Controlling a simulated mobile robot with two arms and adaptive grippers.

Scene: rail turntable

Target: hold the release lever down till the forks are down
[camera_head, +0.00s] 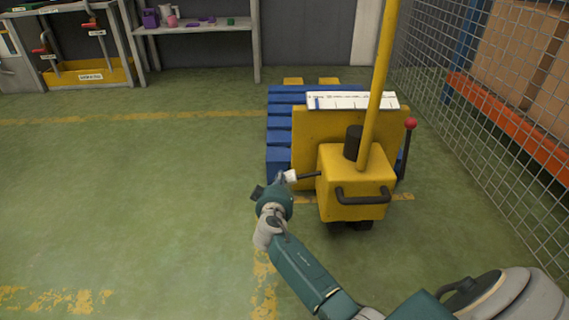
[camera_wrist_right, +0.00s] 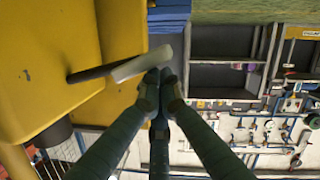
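A yellow pallet truck (camera_head: 355,180) stands right of centre in the head view. A short black lever (camera_head: 308,175) with a pale tip (camera_head: 291,176) sticks out of its left side. The lever also shows in the right wrist view (camera_wrist_right: 95,73). My right gripper (camera_head: 283,180) is at the pale tip. In the right wrist view its fingertips (camera_wrist_right: 158,74) are together beside the tip; I cannot tell whether they touch it. Two yellow fork ends (camera_head: 293,81) show beyond a blue pallet (camera_head: 279,135); most of the forks is hidden. My left gripper is not in view.
A lever with a red knob (camera_head: 410,124) stands on the truck's right. A white scale (camera_head: 350,101) tops its back plate. A mesh fence (camera_head: 480,110) runs along the right. A shelf (camera_head: 195,28) stands at the back. Green floor at left is clear.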

